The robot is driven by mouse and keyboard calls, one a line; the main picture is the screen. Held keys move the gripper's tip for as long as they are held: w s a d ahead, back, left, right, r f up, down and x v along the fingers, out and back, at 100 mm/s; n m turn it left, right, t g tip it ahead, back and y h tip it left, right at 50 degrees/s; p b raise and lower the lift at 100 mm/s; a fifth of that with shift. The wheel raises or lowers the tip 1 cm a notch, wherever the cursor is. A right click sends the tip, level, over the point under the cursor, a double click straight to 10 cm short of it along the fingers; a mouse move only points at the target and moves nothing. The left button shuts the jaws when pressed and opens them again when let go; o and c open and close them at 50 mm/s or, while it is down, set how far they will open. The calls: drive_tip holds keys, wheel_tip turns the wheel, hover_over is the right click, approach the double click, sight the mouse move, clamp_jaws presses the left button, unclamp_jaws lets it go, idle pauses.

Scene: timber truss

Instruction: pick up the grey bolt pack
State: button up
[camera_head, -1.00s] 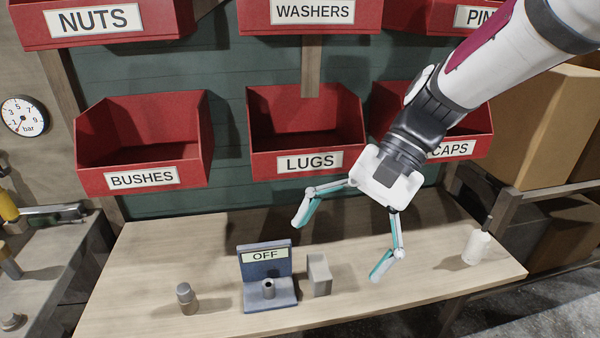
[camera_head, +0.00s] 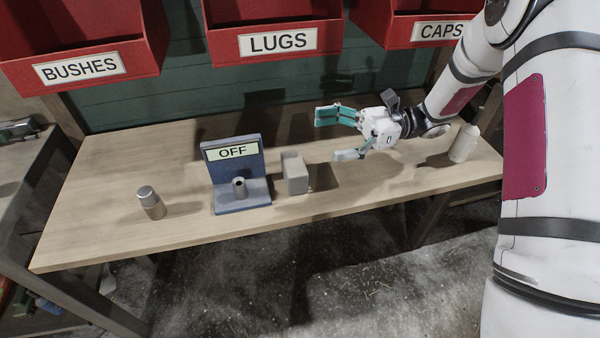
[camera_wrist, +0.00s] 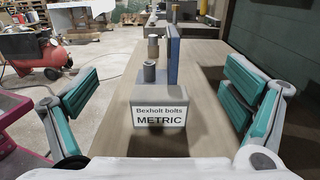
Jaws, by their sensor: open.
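The grey bolt pack (camera_head: 295,173) is a small upright box on the wooden bench, just right of the blue OFF stand. In the wrist view the pack (camera_wrist: 160,122) is centred between the fingers, with a label reading "Bexholt bolts METRIC" facing me. My gripper (camera_head: 340,136) is open, low over the bench to the right of the pack, pointing left toward it. In the wrist view its teal-padded fingers (camera_wrist: 158,115) spread wide on both sides, apart from the pack. Nothing is held.
The blue OFF stand (camera_head: 242,197) with a short grey post stands close beyond the pack. A metal cylinder (camera_head: 150,203) stands farther left. A white bottle (camera_head: 464,143) stands at the right end, near my arm. Red bins (camera_head: 278,41) hang above the bench (camera_head: 100,180).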

drive_tip(key=b, duration=0.1)
approach(294, 162)
drive_tip(key=shift+s+a+f, duration=0.15)
drive_tip(key=shift+a+f, duration=0.1)
drive_tip(key=shift+a, duration=0.35)
drive_tip(key=shift+s+a+f, duration=0.15)
drive_tip(key=shift+a+f, duration=0.1)
drive_tip(key=shift+a, duration=0.35)
drive_tip(key=shift+x, duration=1.05)
drive_tip(key=shift+b+x, duration=0.35)
drive_tip(key=shift+x, duration=2.4)
drive_tip(key=shift+r, duration=0.15)
drive_tip(key=c, duration=1.5)
drive_tip(key=shift+c, duration=0.2)
drive_tip(key=shift+r, duration=0.1)
